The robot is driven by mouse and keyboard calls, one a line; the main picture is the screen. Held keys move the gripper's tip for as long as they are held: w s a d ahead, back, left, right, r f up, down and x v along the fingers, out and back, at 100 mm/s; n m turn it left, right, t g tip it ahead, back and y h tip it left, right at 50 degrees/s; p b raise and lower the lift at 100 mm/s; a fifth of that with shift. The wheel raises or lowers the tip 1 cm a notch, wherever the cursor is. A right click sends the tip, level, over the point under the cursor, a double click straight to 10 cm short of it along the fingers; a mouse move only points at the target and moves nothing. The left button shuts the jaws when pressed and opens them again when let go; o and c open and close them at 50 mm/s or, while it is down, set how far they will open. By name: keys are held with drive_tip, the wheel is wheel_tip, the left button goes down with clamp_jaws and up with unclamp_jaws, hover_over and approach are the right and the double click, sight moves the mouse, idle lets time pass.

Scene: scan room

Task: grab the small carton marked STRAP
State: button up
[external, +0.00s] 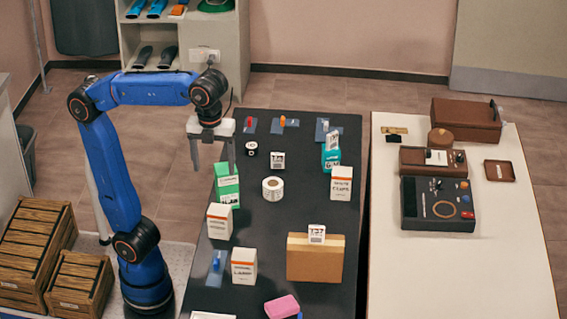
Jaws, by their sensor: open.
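Several small cartons stand on the dark table, and their lettering is too small to read surely, so I cannot tell which one says STRAP. A green and white carton (227,187) stands on the left side, and a white carton (219,222) stands nearer on the same side. Another white carton (243,267) is at the front left. A white carton (341,183) stands on the right, with a teal carton (331,158) behind it. My gripper (213,162) points down, open and empty, above the table's left edge, behind the green carton.
A brown box (315,262), a white roll (273,189), small labelled blocks (278,160) and a pink block (282,307) share the dark table (262,222). A white table (480,270) with devices stands on the right. Wooden crates (35,240) are at the left.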

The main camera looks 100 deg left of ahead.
sight(218, 209)
wheel_tip(218, 209, down, 17)
drive_tip(key=shift+w+d+f, duration=0.1)
drive_tip(key=shift+d, duration=0.05)
drive_tip(key=shift+w+f, duration=0.2)
drive_tip(key=shift+f, duration=2.45)
drive_tip(key=c, duration=1.2)
